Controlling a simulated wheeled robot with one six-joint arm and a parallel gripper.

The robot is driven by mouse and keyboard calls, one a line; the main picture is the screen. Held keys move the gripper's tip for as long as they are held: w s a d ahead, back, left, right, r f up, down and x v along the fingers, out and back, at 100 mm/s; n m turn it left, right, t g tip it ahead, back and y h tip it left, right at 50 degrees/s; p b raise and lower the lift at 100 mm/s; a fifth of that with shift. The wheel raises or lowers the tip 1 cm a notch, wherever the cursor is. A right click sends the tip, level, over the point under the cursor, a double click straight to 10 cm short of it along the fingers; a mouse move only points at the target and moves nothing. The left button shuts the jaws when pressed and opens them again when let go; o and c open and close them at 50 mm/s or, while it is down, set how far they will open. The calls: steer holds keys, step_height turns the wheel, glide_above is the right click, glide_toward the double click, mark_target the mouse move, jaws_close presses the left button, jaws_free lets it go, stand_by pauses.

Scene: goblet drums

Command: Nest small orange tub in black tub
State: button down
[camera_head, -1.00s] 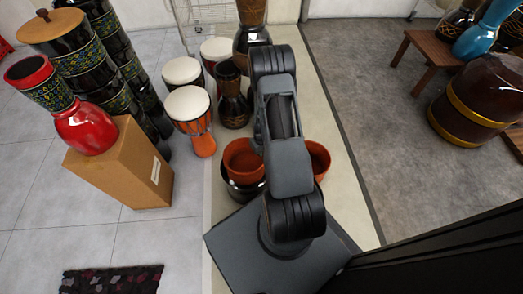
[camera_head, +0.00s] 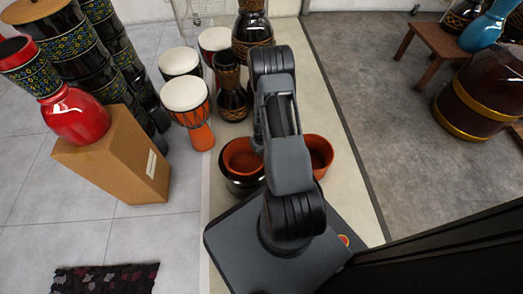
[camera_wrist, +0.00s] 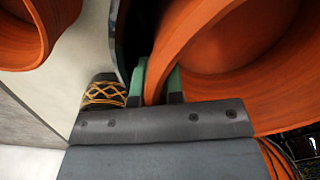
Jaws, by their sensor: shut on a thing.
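An orange tub (camera_head: 243,155) shows left of my arm in the head view, with the black tub (camera_head: 240,187) around and below it. Its rim looks inside the black tub's rim, but how deep it sits I cannot tell. In the wrist view, my gripper (camera_wrist: 156,88) is shut on the rim of an orange tub (camera_wrist: 240,45), one green pad on each side of the wall. A second orange tub (camera_head: 320,154) stands right of my arm; an orange tub (camera_wrist: 25,40) also shows at the upper left in the wrist view. My arm hides the fingertips in the head view.
Several goblet drums (camera_head: 188,100) stand behind the tubs. A cardboard box (camera_head: 120,160) with a red drum (camera_head: 75,115) stands at the left. A brown drum (camera_head: 480,95) and a wooden bench (camera_head: 430,40) are at the right.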

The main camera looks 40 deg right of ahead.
steer(key=c, duration=1.1)
jaws_free()
steer(key=shift+c, duration=0.2)
step_height(320, 180, up, 14)
steer(key=p, duration=0.6)
steer(key=shift+d, duration=0.1)
steer(key=a+r+t+p, duration=0.1)
steer(key=a+r+p, duration=0.35)
steer(key=r, duration=0.75)
steer(key=w+a+r+p, duration=0.1)
steer(key=r+p, duration=0.6)
steer(key=r, duration=0.4)
steer(key=a+r+t+p, duration=0.15)
steer(key=r+p, duration=0.45)
steer(key=r, duration=0.6)
steer(key=s+a+r+p, duration=0.3)
steer(key=r+p, duration=0.2)
steer(key=r, duration=0.5)
steer(key=s+a+r+p, duration=0.3)
steer(key=r+p, duration=0.3)
steer(key=r, duration=0.4)
steer(key=s+a+r+t+p, duration=0.1)
steer(key=s+a+r+p, duration=0.3)
steer(key=r, duration=0.6)
steer(key=shift+s+r+n+p, duration=0.3)
steer(key=shift+r+n+p, duration=0.1)
steer(key=shift+p, duration=0.65)
